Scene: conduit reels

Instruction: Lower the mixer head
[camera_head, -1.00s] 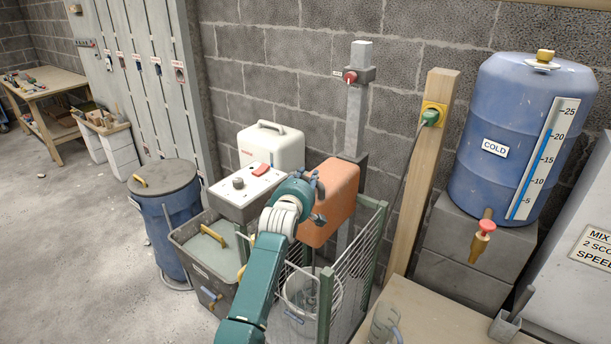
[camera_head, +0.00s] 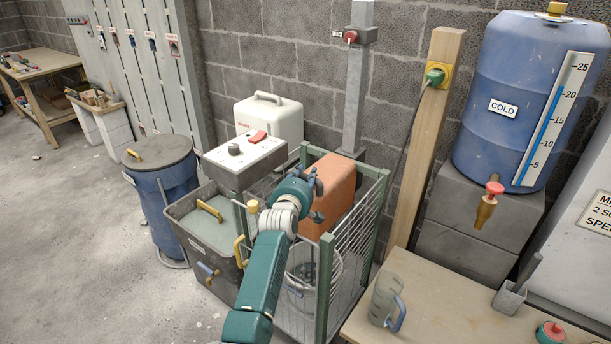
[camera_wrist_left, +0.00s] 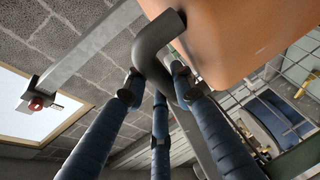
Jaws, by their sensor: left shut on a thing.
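The orange mixer head (camera_head: 338,190) sits between the green-framed mesh guard panels, in front of the grey post. A bucket (camera_head: 328,272) stands below it inside the guard, partly hidden by my left arm. My left gripper (camera_head: 316,195) is at the near left side of the mixer head. In the left wrist view its blue-padded fingers (camera_wrist_left: 155,85) are closed around a bent dark grey handle (camera_wrist_left: 152,45) beside the orange housing (camera_wrist_left: 235,35). My right gripper is out of view.
A grey tub (camera_head: 183,238) and a control box (camera_head: 240,160) stand left of the guard. A wooden table (camera_head: 440,322) with a jug (camera_head: 386,300) is close on the right. A wooden post (camera_head: 425,140) stands behind.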

